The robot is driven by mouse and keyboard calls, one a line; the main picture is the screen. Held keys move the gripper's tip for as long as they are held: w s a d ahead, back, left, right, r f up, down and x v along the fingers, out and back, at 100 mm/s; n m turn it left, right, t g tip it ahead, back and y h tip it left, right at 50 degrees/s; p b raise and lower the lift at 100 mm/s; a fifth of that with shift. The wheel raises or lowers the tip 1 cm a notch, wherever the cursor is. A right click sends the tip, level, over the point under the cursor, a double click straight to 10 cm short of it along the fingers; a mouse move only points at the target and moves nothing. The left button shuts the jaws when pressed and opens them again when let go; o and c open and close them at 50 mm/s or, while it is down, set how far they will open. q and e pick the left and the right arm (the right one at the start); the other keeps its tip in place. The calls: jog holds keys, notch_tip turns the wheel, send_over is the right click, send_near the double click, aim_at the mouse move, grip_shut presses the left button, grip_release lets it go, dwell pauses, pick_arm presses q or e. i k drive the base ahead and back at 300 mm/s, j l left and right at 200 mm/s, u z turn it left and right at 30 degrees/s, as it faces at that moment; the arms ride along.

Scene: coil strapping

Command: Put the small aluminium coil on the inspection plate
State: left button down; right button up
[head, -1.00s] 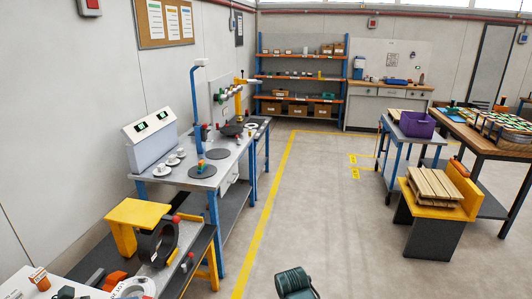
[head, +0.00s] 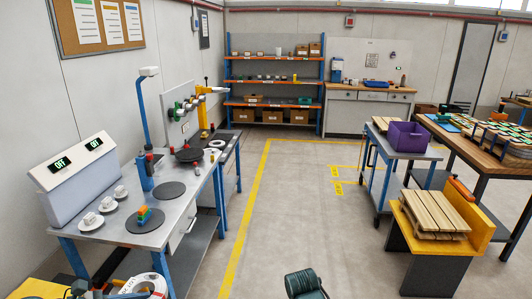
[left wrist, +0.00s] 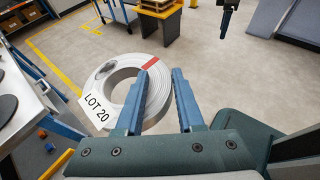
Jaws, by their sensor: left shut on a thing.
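The small aluminium coil (left wrist: 153,95), a silver ring with a red mark and a "LOT 20" tag (left wrist: 97,115), is in my left gripper (left wrist: 165,70). The jaws are shut on its ring wall, one finger over the hole and one outside. A silver ring with a white tag, apparently this coil (head: 150,284), is cut by the bottom edge of the head view. Two dark round plates lie on the grey bench: a near plate (head: 156,222) with coloured blocks and a bare plate (head: 169,190). I cannot tell which is the inspection plate.
A blue lamp post (head: 138,115) rises behind. The floor right of the yellow line (head: 247,218) is clear up to a blue cart (head: 405,150) and a pallet stand (head: 435,258).

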aim_at(190, 153)
jog(key=i, duration=1.45)
jog(key=i+u, duration=0.1)
jog(key=i, duration=0.6)
jog(key=i+l+u, duration=0.15)
jog(key=i, duration=0.6)
jog(key=i+l+u, duration=0.2)
jog(key=i, duration=0.2)
jog(key=i+l+u, duration=0.25)
jog(key=i+j, duration=0.1)
